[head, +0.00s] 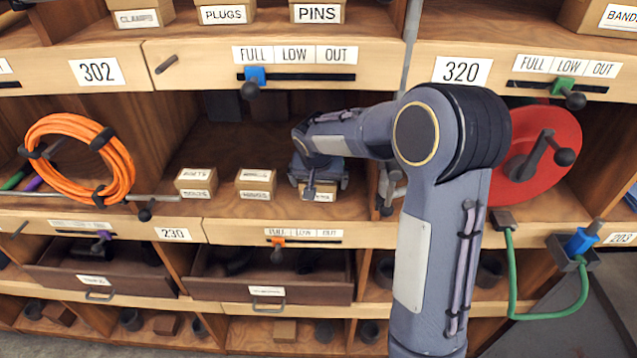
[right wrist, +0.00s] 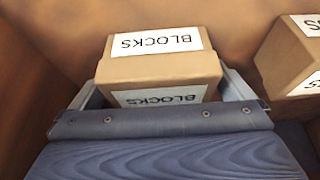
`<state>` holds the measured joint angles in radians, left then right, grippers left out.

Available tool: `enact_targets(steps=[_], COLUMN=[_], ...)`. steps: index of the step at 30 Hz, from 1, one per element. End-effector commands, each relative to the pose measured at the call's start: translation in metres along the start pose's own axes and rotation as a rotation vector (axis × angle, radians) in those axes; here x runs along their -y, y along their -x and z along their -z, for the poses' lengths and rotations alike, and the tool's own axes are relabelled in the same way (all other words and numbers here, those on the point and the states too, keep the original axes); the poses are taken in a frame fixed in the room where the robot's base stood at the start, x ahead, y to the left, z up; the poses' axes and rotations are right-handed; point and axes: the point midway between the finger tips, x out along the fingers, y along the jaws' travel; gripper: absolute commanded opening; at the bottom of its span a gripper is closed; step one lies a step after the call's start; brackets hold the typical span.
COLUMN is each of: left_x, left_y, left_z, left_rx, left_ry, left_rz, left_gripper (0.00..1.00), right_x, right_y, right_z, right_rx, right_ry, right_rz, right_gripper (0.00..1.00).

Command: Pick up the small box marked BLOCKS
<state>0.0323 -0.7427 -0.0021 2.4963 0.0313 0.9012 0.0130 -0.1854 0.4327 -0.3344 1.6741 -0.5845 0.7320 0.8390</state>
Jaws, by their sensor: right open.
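The small cardboard box marked BLOCKS (right wrist: 160,70) is in the right wrist view, with its white labels upside down. In the head view the box (head: 318,196) stands on the middle shelf, mostly hidden under my right gripper. My right gripper (head: 319,178) reaches into the compartment from above and in front. In the right wrist view its open fingers (right wrist: 163,88) stand on either side of the box, with the near part of the box between them. I cannot tell if either finger touches it. My left gripper is not in view.
Two similar labelled boxes, one in the middle (head: 255,184) and one further left (head: 196,182), stand left of the BLOCKS box. A coiled orange hose (head: 75,125) hangs at left. A red disc with a crank (head: 545,150) is at right. A shelf rail with sliders (head: 290,77) runs above.

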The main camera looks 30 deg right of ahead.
Motion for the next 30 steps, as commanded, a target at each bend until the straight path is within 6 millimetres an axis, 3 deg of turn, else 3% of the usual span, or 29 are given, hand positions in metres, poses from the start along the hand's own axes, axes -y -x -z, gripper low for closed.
enact_targets(steps=[5, 16, 30], left_x=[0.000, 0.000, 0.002], left_y=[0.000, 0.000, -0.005], left_z=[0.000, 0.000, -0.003], left_rx=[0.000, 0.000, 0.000], left_ry=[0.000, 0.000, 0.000], left_rz=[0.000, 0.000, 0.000], left_gripper=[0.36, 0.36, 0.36], right_x=[0.000, 0.000, 0.001], right_y=[0.000, 0.000, 0.012], right_z=[0.000, 0.000, 0.005], right_rx=[0.000, -0.001, -0.005], right_ry=[0.000, 0.000, -0.001], right_rz=[0.000, 0.001, 0.004], right_gripper=[0.99, 0.50, 0.50])
